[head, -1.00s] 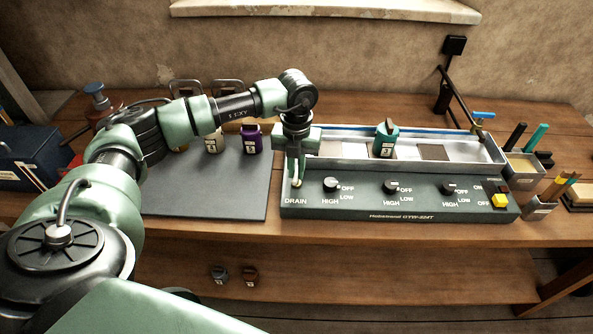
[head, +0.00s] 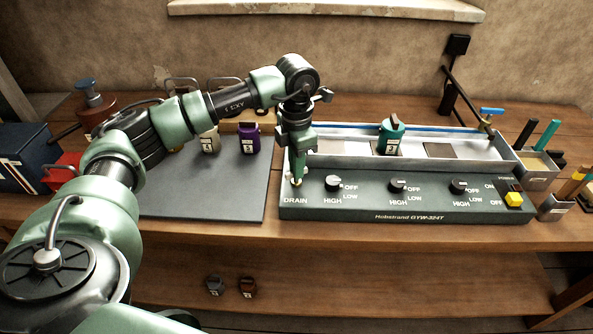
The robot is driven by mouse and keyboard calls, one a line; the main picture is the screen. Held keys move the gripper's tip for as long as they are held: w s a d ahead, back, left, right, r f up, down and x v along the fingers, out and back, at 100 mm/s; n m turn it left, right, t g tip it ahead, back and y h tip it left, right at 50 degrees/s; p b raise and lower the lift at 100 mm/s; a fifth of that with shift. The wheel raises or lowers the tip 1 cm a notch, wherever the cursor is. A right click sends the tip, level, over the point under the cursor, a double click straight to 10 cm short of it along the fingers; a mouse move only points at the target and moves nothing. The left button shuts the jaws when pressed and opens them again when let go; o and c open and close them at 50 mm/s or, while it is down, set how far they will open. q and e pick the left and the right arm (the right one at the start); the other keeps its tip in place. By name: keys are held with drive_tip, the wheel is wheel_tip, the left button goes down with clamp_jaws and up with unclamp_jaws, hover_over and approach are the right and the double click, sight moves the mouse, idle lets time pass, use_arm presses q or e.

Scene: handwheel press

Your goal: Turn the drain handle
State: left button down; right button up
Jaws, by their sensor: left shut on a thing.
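The drain handle (head: 297,183) is at the left end of the dark control panel, above the printed word DRAIN. Only a small brass-coloured part of it shows under the fingers. My left gripper (head: 298,178) points straight down from above and is shut on the drain handle. Its fingers hide most of the handle, so I cannot tell the handle's exact angle. My right gripper is not in view.
The control panel (head: 400,207) has three black knobs and a yellow button (head: 514,199). A teal container (head: 391,137) stands in the metal trough (head: 467,151) behind it. A purple container (head: 250,139) stands on the dark mat (head: 205,190). Pen holders stand at the right.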

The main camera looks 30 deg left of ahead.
use_arm(q)
drive_tip(key=m+b, duration=0.1)
drive_tip(key=m, duration=0.1)
drive_tip(key=shift+m, duration=0.4)
drive_tip(key=shift+m+b, duration=0.65)
drive_tip(key=shift+m, duration=0.75)
drive_tip(key=shift+r, duration=0.1)
drive_tip(key=c, duration=1.5)
unclamp_jaws()
wheel_tip(320, 180, up, 8)
drive_tip(key=shift+f+b, duration=0.1)
drive_tip(key=shift+b, duration=0.5)
